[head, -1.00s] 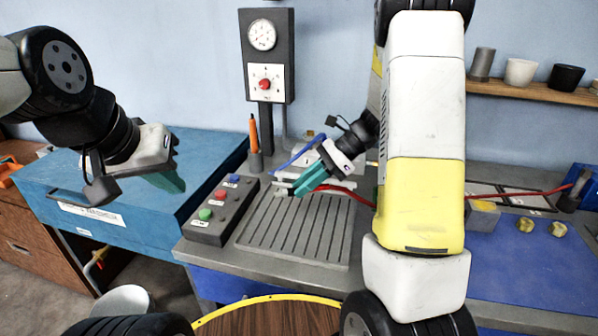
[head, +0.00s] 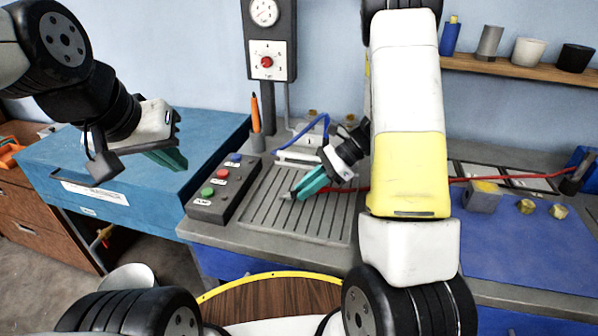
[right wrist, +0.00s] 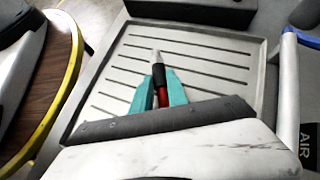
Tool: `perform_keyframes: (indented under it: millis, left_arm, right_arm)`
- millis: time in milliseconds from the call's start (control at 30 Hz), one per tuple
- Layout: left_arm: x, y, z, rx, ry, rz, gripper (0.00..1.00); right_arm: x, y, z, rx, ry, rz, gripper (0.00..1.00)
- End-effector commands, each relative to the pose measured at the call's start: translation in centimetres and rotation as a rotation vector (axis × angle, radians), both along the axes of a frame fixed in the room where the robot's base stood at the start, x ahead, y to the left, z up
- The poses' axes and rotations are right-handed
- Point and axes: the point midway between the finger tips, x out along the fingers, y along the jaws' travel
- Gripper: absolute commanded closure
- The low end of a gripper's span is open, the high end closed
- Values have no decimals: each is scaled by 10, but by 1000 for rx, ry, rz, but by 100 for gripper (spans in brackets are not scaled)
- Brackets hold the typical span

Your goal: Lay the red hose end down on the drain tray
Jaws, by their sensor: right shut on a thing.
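The drain tray (head: 262,238) is a grey ribbed plate on the bench; it also fills the upper part of the right wrist view (right wrist: 212,38). My right gripper (head: 298,193) is over the tray's ribs in the head view. Its teal fingers (right wrist: 160,85) are shut on the red hose end (right wrist: 158,72), which has a black sleeve and a pale tip pointing out past the fingers. I cannot tell whether the tip touches the tray. The red hose (head: 505,178) runs right behind my right arm. My left gripper (head: 172,160) hangs empty over the blue box; its finger gap is unclear.
A button box (head: 215,190) stands along the tray's left side. A blue hose (head: 316,127) is behind the tray, and a gauge post (head: 267,75) behind the button box. A grey block (head: 483,196) and brass fittings lie on the blue mat (head: 520,250) at right.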

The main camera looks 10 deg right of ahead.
Motion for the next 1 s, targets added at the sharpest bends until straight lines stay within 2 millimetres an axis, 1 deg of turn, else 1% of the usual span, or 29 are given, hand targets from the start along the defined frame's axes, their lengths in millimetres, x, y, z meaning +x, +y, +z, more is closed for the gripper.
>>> perform_keyframes:
  millis: [100, 133, 233, 267, 533, 633, 1000]
  left_arm:
    - [0, 0, 0, 0, 0, 0, 100]
    - [0, 0, 0, 0, 0, 0, 100]
    - [0, 0, 0, 0, 0, 0, 100]
    - [0, 0, 0, 0, 0, 0, 100]
    - [0, 0, 0, 0, 0, 0, 100]
    - [0, 0, 0, 0, 0, 0, 100]
    - [0, 0, 0, 0, 0, 0, 100]
  right_arm:
    - [0, 0, 0, 0, 0, 0, 100]
    - [0, 0, 0, 0, 0, 0, 77]
    - [0, 0, 0, 0, 0, 0, 58]
    - [0, 0, 0, 0, 0, 0, 56]
    - [0, 0, 0, 0, 0, 0, 56]
    - [1, -5, 4, -1, -2, -2, 56]
    - [6, -50, 42, 0, -3, -3, 56]
